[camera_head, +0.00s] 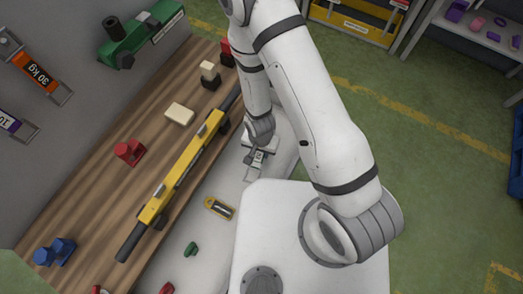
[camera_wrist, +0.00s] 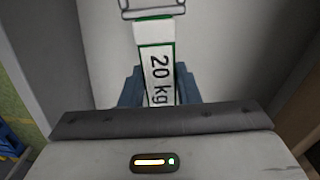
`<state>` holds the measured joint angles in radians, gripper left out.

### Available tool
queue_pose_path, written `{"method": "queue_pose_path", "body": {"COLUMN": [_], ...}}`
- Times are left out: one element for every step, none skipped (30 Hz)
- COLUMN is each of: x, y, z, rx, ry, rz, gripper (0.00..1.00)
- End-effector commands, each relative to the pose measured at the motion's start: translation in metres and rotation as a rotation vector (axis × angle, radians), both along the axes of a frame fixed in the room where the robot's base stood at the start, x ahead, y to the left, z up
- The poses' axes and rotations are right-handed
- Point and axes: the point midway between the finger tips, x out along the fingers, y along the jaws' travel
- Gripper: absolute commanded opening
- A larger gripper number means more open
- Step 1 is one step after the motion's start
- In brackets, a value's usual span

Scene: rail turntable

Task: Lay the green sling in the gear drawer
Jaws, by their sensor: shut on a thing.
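My gripper (camera_wrist: 160,88) is shut on the green sling (camera_wrist: 156,62), a flat white tag with green edges marked "20 kg" and a metal loop at its far end. In the wrist view the sling stands between the blue fingers, above a pale surface. In the head view my gripper (camera_head: 254,150) and the sling (camera_head: 257,160) are small and partly hidden by my arm, beside the wooden bench. No drawer is clearly identifiable; a labelled yellow unit (camera_head: 352,22) stands at the top, and I cannot tell whether it is the gear drawer.
Orange "30 kg" (camera_head: 36,70) and purple (camera_head: 9,122) slings hang at left. A shelf (camera_head: 470,30) stands top right. Green floor at right is largely clear.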

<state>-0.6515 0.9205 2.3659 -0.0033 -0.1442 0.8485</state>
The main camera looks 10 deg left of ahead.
Motion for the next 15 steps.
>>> {"method": "queue_pose_path", "body": {"x": [0.000,0.000,0.000,0.000,0.000,0.000,0.000,0.000,0.000,0.000,0.000,0.000,0.000,0.000,0.000], "y": [0.000,0.000,0.000,0.000,0.000,0.000,0.000,0.000,0.000,0.000,0.000,0.000,0.000,0.000,0.000], "z": [-0.008,-0.011,-0.014,-0.016,-0.019,-0.022,-0.024,-0.027,-0.030,-0.032,-0.035,-0.038,-0.039,-0.041,-0.043], "rx": [0.000,0.000,0.000,0.000,0.000,0.000,0.000,0.000,0.000,0.000,0.000,0.000,0.000,0.000,0.000], "ry": [0.000,0.000,0.000,0.000,0.000,0.000,0.000,0.000,0.000,0.000,0.000,0.000,0.000,0.000,0.000], "rz": [0.000,0.000,0.000,0.000,0.000,0.000,0.000,0.000,0.000,0.000,0.000,0.000,0.000,0.001,0.001], "gripper": [0.06,0.06,0.06,0.06,0.06,0.06,0.06,0.06,0.06,0.06,0.06,0.06,0.06,0.06,0.06]}}
